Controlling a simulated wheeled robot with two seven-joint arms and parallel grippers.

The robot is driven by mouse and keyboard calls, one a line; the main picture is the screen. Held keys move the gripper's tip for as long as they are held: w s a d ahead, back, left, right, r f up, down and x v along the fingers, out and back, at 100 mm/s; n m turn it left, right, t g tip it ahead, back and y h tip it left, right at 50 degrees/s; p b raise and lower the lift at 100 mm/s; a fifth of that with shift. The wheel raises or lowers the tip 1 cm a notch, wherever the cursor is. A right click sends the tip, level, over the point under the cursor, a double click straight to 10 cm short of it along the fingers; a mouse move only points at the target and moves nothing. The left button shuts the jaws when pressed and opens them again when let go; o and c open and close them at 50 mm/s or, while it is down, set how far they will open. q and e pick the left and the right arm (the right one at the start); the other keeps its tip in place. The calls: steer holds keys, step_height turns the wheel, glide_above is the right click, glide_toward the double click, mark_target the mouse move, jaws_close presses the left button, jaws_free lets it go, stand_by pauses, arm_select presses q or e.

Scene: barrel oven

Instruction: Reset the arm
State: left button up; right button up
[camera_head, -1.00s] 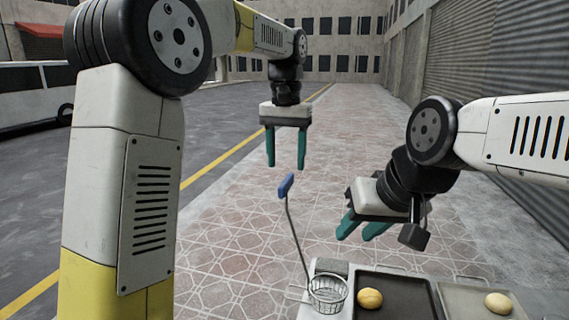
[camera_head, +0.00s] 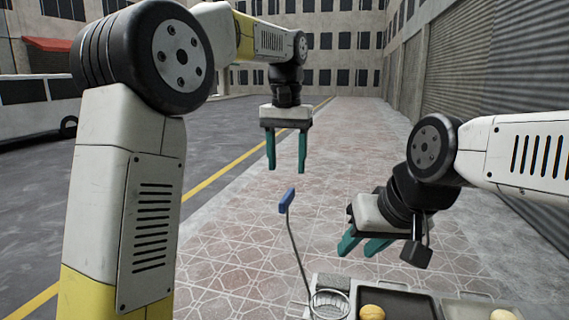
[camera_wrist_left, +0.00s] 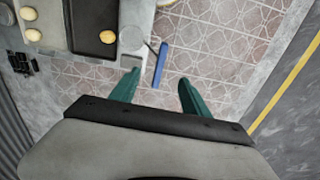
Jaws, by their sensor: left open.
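My left gripper (camera_head: 287,153) hangs in the air with its green fingers pointing down, apart and empty. Its fingers also show in the left wrist view (camera_wrist_left: 157,85). My right gripper (camera_head: 362,246) is at the right of the head view, tilted, with its green fingers pointing down and left. Two fingers show with a gap between them, and nothing is seen in them.
A dark tray (camera_head: 405,300) and a lighter tray (camera_head: 470,308) stand at the bottom edge. The paved ground beyond is clear. A shuttered wall (camera_head: 470,80) runs along the right.

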arm_select(q)
steer(key=s+a+f+n+t+h, duration=0.1)
steer(key=s+a+f+t, duration=0.2)
steer(key=s+a, duration=0.5)
steer(key=s+a+f+n+t+h, duration=0.1)
steer(key=s+a+f, duration=0.5)
steer(key=s, duration=0.6)
steer(key=shift+s+a+f+n+t, duration=0.15)
steer(key=shift+s+a+n+t, duration=0.25)
steer(key=shift+a+t, duration=0.75)
